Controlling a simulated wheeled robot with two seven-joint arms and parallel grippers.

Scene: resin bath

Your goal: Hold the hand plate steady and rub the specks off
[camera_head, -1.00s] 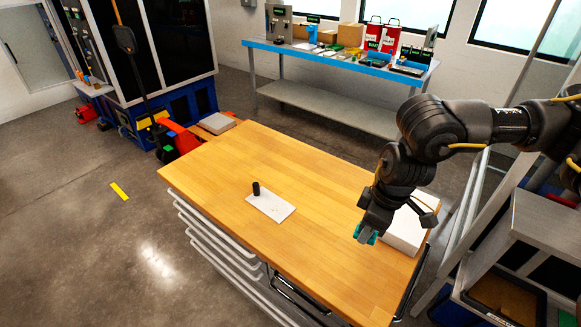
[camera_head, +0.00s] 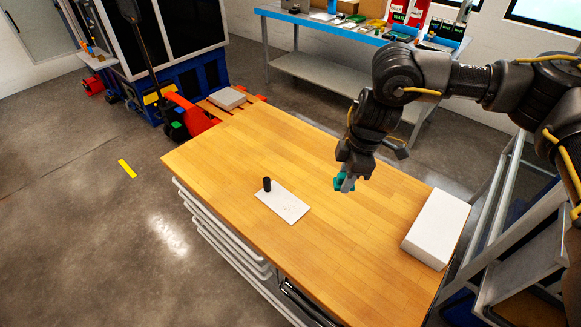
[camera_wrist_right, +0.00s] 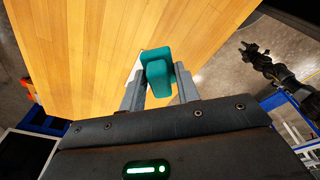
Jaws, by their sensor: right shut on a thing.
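The hand plate (camera_head: 288,207) is a flat white rectangle lying on the wooden bench top, with a few tiny dark specks. A short black upright cylinder (camera_head: 267,184) stands at its far left end, like a handle. My right gripper (camera_head: 346,184) is shut on a teal block (camera_head: 342,186), held above the bench to the right of the plate and apart from it. In the right wrist view the teal block (camera_wrist_right: 157,72) sits between the fingers and hides part of a white patch behind it. A dark arm, apparently my left, shows there; its gripper (camera_wrist_right: 247,48) is too small to read.
The wooden bench top (camera_head: 230,150) is mostly clear. A thick white slab (camera_head: 437,228) lies at its right end. A blue-edged table (camera_head: 330,25) with several items stands behind. A red pallet jack (camera_head: 190,115) is beyond the bench's far left corner.

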